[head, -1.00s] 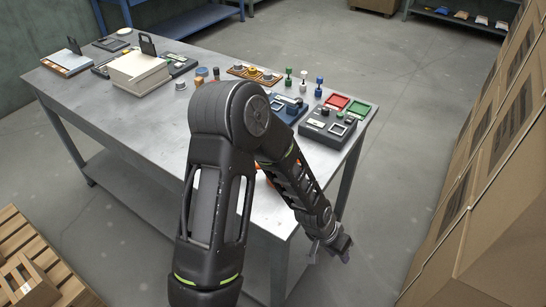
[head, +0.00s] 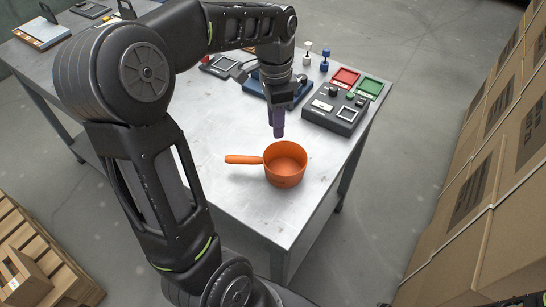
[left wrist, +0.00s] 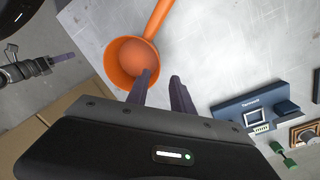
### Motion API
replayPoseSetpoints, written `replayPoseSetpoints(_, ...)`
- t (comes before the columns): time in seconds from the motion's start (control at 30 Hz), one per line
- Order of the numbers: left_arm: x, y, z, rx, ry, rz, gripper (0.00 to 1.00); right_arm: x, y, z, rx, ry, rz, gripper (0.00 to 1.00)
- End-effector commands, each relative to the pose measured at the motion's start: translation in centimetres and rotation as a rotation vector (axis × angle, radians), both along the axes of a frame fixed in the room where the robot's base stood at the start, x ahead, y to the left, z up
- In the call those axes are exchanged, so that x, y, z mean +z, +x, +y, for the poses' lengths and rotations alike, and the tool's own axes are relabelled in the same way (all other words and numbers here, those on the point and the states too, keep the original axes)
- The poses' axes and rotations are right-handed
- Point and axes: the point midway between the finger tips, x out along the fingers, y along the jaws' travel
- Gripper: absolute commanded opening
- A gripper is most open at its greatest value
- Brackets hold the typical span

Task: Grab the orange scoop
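The orange scoop (head: 285,166), a round pot-like cup with a straight handle pointing left, stands upright on the grey table near its front corner. My left gripper (head: 279,131) points down just behind and above the cup, apart from it in the head view. In the left wrist view, the fingers (left wrist: 162,78) are spread with nothing between them, and one fingertip overlaps the rim of the scoop (left wrist: 118,72). Another gripper, seemingly my right one (left wrist: 62,58), shows small at the left of that view, off the table; whether it is open is unclear.
The metal table (head: 225,190) is clear around the scoop. A dark device (head: 336,108), a red tray (head: 345,77) and a green tray (head: 370,87) lie behind it. Stacked cardboard boxes (head: 480,190) stand at the right, and a wooden pallet (head: 30,245) at lower left.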

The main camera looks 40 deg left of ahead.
Motion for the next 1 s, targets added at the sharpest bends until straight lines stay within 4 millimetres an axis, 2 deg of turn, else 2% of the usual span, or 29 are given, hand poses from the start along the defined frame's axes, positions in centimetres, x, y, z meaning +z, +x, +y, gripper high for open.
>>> replayPoseSetpoints(0.23, -0.1, 0.0, -0.1, 0.002, -0.001, 0.001, 0.28, 0.2, 0.0, 0.0, 0.0, 0.0, 0.0, 0.36)
replayPoseSetpoints(0.5, -2.5, -0.1, -0.2, 0.003, -0.001, 0.002, 0.28, 0.3, 0.0, 0.0, 0.0, -0.001, 0.0, 0.36)
replayPoseSetpoints(0.83, -2.8, -0.1, -0.2, 0.003, -0.001, 0.001, 0.28, 0.3, 0.0, 0.0, 0.0, -0.001, 0.0, 0.36)
replayPoseSetpoints(1.0, -4.5, -0.1, -0.5, 0.003, -0.001, 0.005, 0.28, 0.9, 0.0, 0.0, -0.001, -0.002, 0.002, 0.36)
